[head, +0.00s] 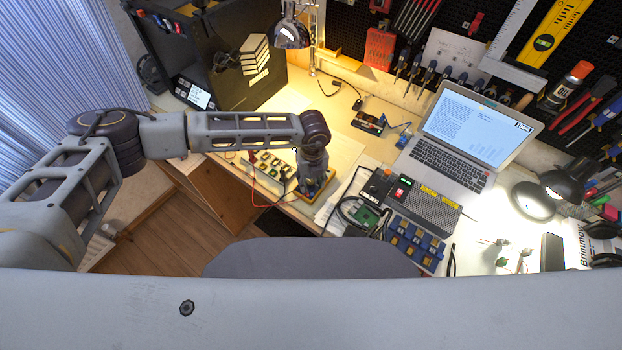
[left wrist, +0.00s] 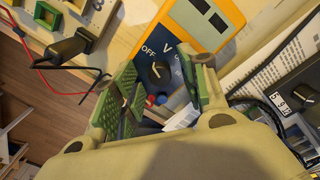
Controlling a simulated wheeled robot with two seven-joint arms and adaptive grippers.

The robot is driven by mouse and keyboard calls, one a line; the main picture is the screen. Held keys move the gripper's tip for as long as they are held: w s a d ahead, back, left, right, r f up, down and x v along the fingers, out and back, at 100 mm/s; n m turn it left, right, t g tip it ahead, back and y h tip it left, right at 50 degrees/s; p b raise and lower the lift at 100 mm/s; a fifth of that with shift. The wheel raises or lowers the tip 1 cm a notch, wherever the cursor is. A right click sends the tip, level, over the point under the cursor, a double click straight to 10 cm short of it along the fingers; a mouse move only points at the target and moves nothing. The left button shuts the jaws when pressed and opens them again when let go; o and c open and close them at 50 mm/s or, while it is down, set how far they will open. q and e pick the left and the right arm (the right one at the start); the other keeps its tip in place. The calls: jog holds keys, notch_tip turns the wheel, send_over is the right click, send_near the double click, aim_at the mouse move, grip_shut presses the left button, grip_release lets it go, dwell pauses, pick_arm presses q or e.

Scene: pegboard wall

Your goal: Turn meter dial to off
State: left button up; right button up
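The meter (left wrist: 205,22) has an orange case and a blue-grey face. It lies on the bench, and in the head view its orange edge (head: 318,192) shows under my left gripper (head: 313,175). The dark round dial (left wrist: 158,71) shows in the left wrist view, with the labels OFF and V printed above it. I cannot tell clearly where its pointer mark stands. My left gripper (left wrist: 164,76) is open, its green-padded fingers on either side of the dial in the picture. I cannot tell whether they touch it. The fingers hide part of the meter's lower face. My right gripper is not in view.
A board with small components (head: 270,165) and red and black leads lies left of the meter. A power unit (head: 425,207), a blue parts tray (head: 413,243) and an open laptop (head: 465,140) stand to the right. A printed sheet (left wrist: 270,65) lies beside the meter.

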aim_at(312, 182)
pick_arm(q)
jog(key=shift+r, duration=0.1)
notch_tip(312, 182, up, 12)
jog(key=shift+d, duration=0.15)
dwell(0.8)
jog(key=shift+d, duration=0.1)
dwell(0.4)
